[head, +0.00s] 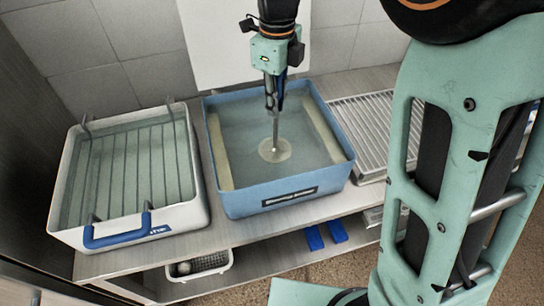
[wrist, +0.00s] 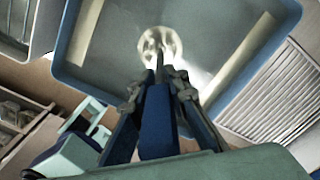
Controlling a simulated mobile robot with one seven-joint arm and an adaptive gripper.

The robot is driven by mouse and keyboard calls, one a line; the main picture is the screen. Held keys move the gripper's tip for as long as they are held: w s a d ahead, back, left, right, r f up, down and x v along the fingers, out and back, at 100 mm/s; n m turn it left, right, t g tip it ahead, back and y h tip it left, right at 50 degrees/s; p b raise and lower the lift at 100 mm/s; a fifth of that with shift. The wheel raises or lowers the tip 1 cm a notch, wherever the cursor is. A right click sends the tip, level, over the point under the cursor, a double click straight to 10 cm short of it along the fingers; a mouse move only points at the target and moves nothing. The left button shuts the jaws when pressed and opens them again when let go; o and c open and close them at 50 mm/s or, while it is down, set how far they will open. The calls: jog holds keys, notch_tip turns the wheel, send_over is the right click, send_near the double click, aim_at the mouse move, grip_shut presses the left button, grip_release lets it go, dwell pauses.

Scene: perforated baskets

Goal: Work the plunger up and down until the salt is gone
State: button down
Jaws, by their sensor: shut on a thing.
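My gripper (head: 274,98) is above the blue basin (head: 230,206) in the head view, pointing down. It is shut on the plunger (head: 276,128), whose thin rod runs down from the fingers. The plunger's pale round disc (head: 282,154) is at the lower end, within the basin's liquid. In the wrist view the gripper (wrist: 160,85) holds the rod, and the disc (wrist: 150,45) shows beyond the fingertips. The liquid looks grey and slightly cloudy. I cannot make out separate salt grains, nor whether the disc touches the bottom.
A white basin (head: 178,218) with a wire rack and blue handle stands to the left. A metal drainer grid (head: 362,125) lies to the right. Below, a shelf holds a small white basket (head: 200,268) and blue items (head: 325,236). A wall stands close behind.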

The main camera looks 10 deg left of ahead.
jog(key=shift+r, duration=0.15)
jog(key=shift+r+p, duration=2.2)
jog(key=shift+r, duration=0.35)
notch_tip(320, 180, up, 2)
jog(key=shift+r+p, duration=0.1)
jog(key=shift+p, duration=0.85)
jog(key=shift+r, duration=1.9)
jog(key=shift+s, duration=0.1)
